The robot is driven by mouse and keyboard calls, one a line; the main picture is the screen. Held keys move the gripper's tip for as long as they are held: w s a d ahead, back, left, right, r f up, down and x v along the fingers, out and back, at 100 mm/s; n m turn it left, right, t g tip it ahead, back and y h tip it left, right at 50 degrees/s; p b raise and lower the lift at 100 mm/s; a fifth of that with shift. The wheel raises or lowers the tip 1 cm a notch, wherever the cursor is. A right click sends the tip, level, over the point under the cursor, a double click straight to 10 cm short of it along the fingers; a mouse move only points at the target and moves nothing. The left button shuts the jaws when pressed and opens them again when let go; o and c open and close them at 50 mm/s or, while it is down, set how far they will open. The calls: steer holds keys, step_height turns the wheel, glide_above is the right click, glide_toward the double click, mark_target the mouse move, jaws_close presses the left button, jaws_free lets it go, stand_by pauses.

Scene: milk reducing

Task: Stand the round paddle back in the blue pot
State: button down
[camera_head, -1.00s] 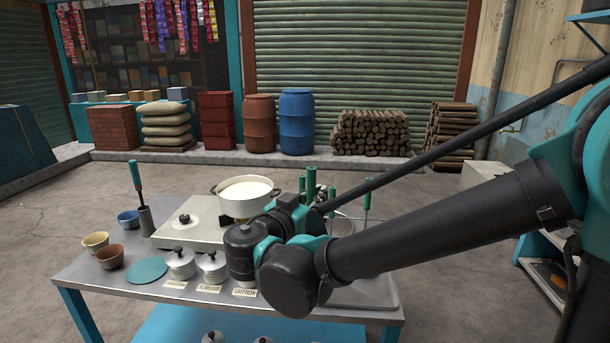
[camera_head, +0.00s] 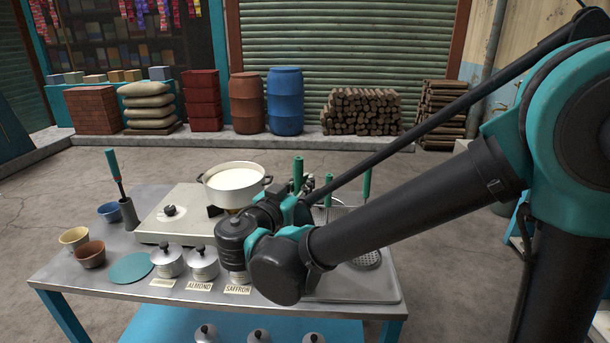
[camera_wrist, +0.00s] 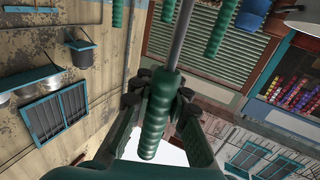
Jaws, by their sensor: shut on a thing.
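My gripper (camera_wrist: 160,92) is shut on the green handle (camera_wrist: 156,115) of a tool with a thin metal shaft. The tool's head is outside the wrist view, so I cannot tell there whether it is the round paddle. In the head view my own wrist and arm hide most of the gripper. A small blue pot (camera_head: 110,212) stands at the table's back left, apart from my gripper. A round perforated head (camera_head: 365,259) on a thin shaft with a green handle (camera_head: 367,184) shows at the right of the table. Other green handles (camera_head: 329,186) stand close to my wrist.
A pot of white milk (camera_head: 235,199) sits on the stove behind my wrist. Lidded tins (camera_head: 167,262), a teal disc (camera_head: 131,268) and yellow and brown bowls (camera_head: 90,255) are along the front left.

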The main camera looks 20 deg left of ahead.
step_height(320, 180, down, 7)
steer(key=shift+r, duration=0.15)
stand_by(0.7)
steer(key=c, duration=1.4)
jaws_free()
steer(key=s+a, duration=0.1)
steer(key=s, duration=1.1)
steer(key=shift+a, duration=0.15)
